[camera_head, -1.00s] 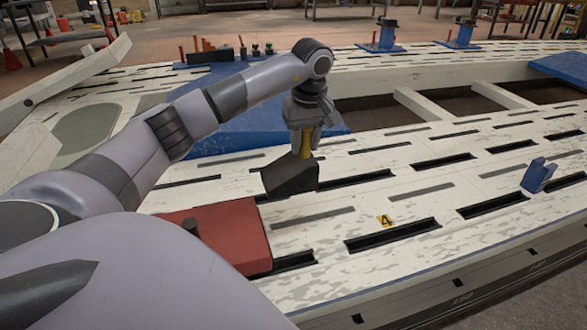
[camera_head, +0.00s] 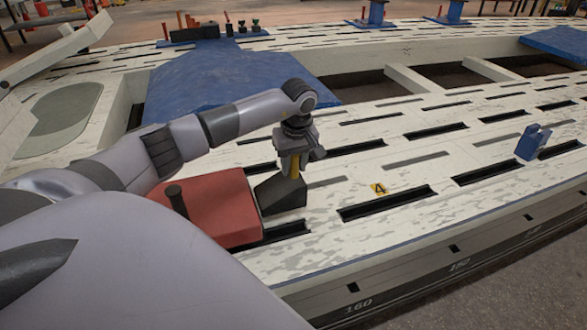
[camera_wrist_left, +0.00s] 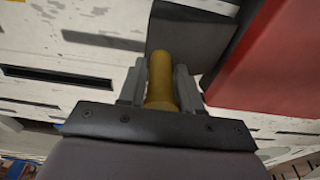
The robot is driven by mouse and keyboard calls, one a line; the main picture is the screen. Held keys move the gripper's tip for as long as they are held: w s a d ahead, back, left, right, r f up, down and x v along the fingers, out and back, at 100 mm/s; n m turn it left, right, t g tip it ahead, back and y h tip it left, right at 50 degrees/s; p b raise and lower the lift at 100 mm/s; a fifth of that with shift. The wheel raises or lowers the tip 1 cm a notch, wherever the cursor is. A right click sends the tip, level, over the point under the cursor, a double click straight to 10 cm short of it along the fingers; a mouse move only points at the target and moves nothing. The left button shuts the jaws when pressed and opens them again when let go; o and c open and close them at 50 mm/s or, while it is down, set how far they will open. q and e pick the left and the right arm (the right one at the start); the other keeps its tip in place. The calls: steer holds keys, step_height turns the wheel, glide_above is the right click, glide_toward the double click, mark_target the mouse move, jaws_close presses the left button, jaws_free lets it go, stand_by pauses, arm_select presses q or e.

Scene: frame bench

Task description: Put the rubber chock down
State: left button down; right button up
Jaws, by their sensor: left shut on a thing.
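The rubber chock (camera_head: 281,194) is a dark wedge-shaped block with a yellow upright handle (camera_head: 294,168). My left gripper (camera_head: 294,158) is shut on the handle from above, with the chock below it. In the head view the chock is right beside the red block; I cannot tell whether its underside touches the white slotted bench. In the left wrist view the yellow handle (camera_wrist_left: 161,80) stands between the two fingers and the dark chock (camera_wrist_left: 190,32) shows beyond it. My right gripper is not in view.
A red block (camera_head: 215,210) with a dark peg lies just left of the chock. The white bench (camera_head: 350,235) has several dark slots and a yellow tag marked 4 (camera_head: 378,189). A blue bracket (camera_head: 532,142) stands to the right. A blue sheet (camera_head: 220,80) lies behind my arm.

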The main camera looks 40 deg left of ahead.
arm_select(q)
steer(key=shift+f, duration=0.95)
steer(key=shift+f+b, duration=0.35)
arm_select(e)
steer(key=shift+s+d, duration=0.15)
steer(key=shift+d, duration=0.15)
arm_select(q)
steer(key=c, duration=0.8)
jaws_free()
steer(key=shift+f, duration=0.1)
